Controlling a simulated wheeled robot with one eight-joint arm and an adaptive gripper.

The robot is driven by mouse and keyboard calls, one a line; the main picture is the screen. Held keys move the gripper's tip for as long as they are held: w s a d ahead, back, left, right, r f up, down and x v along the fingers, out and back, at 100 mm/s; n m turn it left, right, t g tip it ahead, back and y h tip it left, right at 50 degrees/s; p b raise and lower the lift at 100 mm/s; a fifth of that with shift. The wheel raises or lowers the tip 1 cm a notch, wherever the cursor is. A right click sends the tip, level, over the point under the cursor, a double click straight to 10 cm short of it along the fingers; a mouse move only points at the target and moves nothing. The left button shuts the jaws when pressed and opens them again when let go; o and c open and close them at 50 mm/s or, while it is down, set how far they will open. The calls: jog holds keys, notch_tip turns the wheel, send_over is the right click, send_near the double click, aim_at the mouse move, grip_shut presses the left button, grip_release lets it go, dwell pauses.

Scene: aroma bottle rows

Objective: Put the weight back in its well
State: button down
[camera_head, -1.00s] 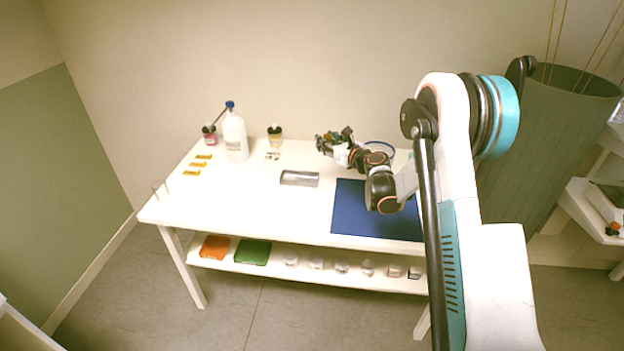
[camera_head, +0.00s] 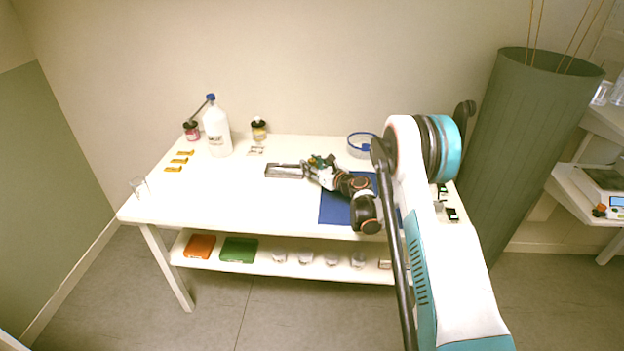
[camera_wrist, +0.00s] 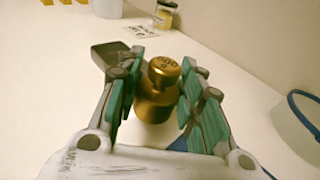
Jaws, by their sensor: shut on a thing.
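A brass weight (camera_wrist: 160,85) with a round knob stands upright between the green finger pads of my gripper (camera_wrist: 158,92) in the wrist view. The gripper is shut on it. In the head view my gripper (camera_head: 312,170) is over the table, at the right end of a shallow grey metal tray (camera_head: 284,171). I cannot make out a well in the tray, and the weight is too small to tell apart from the fingers there. A dark grey block shows beyond the left finger in the wrist view.
A blue mat (camera_head: 336,208) lies on the white table (camera_head: 220,205) at front right. A blue-rimmed round dish (camera_head: 359,145) is behind the gripper. A white bottle (camera_head: 217,132), a yellow jar (camera_head: 259,131) and several yellow pieces (camera_head: 180,161) are at left.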

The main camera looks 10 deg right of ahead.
jog(key=shift+f+b, duration=0.75)
jog(key=shift+f, duration=1.4)
jog(key=shift+f, duration=0.1)
jog(key=c, duration=1.1)
grip_release()
